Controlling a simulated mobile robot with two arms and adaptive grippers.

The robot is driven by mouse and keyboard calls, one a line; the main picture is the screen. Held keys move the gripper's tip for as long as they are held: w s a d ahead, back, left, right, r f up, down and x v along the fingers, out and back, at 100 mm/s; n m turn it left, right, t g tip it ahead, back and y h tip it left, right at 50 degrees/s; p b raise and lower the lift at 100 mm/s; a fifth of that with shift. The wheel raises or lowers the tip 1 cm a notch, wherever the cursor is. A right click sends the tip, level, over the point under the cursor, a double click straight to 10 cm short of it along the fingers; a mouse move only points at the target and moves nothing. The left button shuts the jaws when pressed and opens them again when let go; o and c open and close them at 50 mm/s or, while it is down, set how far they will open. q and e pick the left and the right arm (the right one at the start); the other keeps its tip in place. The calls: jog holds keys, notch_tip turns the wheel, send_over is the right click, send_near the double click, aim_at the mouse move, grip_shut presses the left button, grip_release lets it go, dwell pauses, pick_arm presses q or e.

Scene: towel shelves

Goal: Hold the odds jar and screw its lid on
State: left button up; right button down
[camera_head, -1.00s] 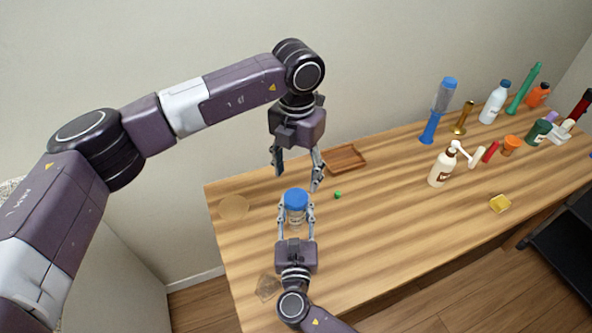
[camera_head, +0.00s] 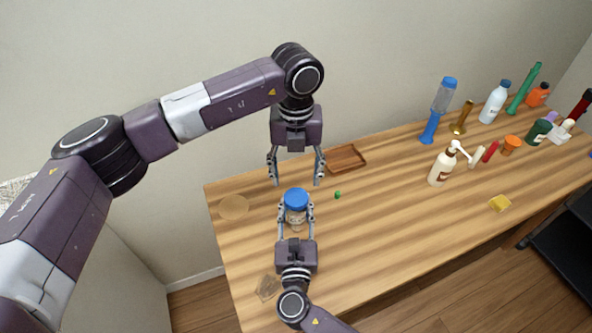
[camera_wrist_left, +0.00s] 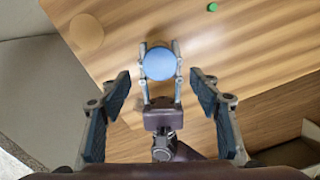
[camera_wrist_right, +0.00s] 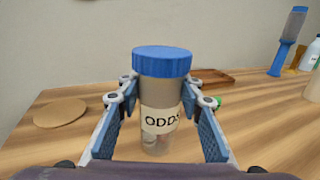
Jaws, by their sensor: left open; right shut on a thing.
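The odds jar (camera_head: 296,215) is clear with a white label reading "ODDS" and stands upright near the table's left end. Its blue lid (camera_head: 296,198) sits on top; I cannot tell how tightly. My right gripper (camera_head: 296,211) is shut around the jar's sides, which shows close up in the right wrist view, with the label (camera_wrist_right: 160,121) between the fingers. My left gripper (camera_head: 297,182) is open and empty, pointing down above and slightly behind the lid. In the left wrist view the lid (camera_wrist_left: 159,63) lies ahead, between and beyond the open fingers.
A round tan disc (camera_head: 233,207) lies left of the jar, a wooden tray (camera_head: 346,158) behind it, and a small green piece (camera_head: 337,195) to its right. A clear item (camera_head: 267,287) lies near the left front edge. A pump bottle (camera_head: 442,166) and other bottles stand farther right.

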aim_at(296, 197)
pick_arm(q)
notch_tip(296, 197, down, 7)
jog(key=shift+r, duration=0.1)
dwell(0.4)
jog(key=c, duration=1.2)
jog(key=m, duration=0.7)
jog(key=shift+m, duration=0.4)
jog(key=m, duration=0.7)
jog(key=o, duration=1.4)
jog(key=shift+c, duration=0.2)
